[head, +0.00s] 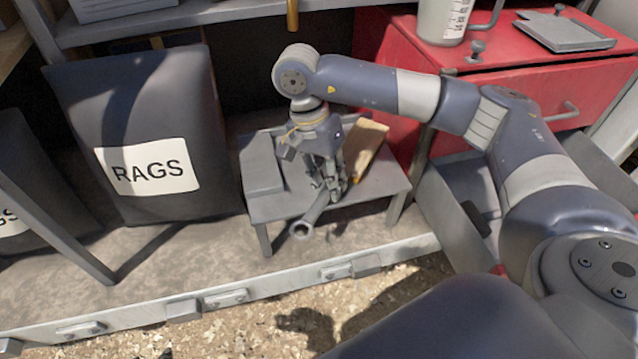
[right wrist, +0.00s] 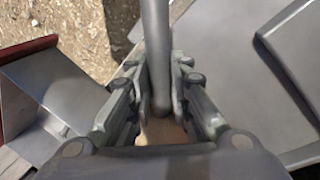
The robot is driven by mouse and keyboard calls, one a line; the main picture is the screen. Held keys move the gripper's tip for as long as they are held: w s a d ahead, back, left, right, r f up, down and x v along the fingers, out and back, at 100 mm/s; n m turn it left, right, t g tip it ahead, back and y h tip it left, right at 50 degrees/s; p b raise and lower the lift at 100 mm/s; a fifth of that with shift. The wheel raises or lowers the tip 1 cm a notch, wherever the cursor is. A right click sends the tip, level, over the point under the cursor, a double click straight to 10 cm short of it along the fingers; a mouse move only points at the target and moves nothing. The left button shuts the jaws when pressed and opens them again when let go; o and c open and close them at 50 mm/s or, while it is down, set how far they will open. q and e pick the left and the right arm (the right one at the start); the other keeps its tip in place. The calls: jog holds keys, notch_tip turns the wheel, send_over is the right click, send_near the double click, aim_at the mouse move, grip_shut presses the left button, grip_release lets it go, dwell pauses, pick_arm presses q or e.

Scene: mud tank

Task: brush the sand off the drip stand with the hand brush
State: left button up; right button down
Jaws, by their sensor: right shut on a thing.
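The low grey stand (head: 385,187), which I take for the drip stand, stands on the shelf floor in the middle of the head view. My right gripper (head: 328,183) points down over it, shut on a grey round handle (head: 312,218) that I take for the hand brush's. The handle's ringed end sticks out past the stand's front edge. In the right wrist view the handle (right wrist: 156,45) runs between the fingers (right wrist: 160,85). A tan piece (head: 367,148) shows behind the gripper; whether it joins the handle is hidden. I cannot make out sand on the stand. My left gripper is not in view.
A raised grey slab (head: 262,165) covers the stand's left side. A black rags sack (head: 150,110) stands to the left. A red cabinet (head: 395,70) and an open grey drawer or bin (head: 450,205) are at the right. A metal rail (head: 215,285) runs along the front.

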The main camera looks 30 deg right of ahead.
jog(key=shift+d, duration=0.2)
jog(key=shift+s+f, duration=0.1)
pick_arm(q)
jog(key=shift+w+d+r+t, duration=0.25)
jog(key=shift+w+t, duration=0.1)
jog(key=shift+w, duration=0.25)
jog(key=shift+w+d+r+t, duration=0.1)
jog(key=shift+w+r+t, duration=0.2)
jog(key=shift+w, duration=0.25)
pick_arm(e)
jog(key=shift+w+a, duration=0.25)
jog(key=shift+a, duration=0.75)
jog(key=shift+w+a, duration=0.25)
jog(key=shift+a, duration=0.75)
notch_tip(320, 180, up, 3)
jog(key=shift+r+p, duration=0.2)
jog(key=shift+p, duration=0.6)
jog(key=shift+r+p, duration=0.35)
jog(key=shift+r, duration=0.2)
jog(key=shift+r+p, duration=0.5)
jog(key=shift+r, duration=0.35)
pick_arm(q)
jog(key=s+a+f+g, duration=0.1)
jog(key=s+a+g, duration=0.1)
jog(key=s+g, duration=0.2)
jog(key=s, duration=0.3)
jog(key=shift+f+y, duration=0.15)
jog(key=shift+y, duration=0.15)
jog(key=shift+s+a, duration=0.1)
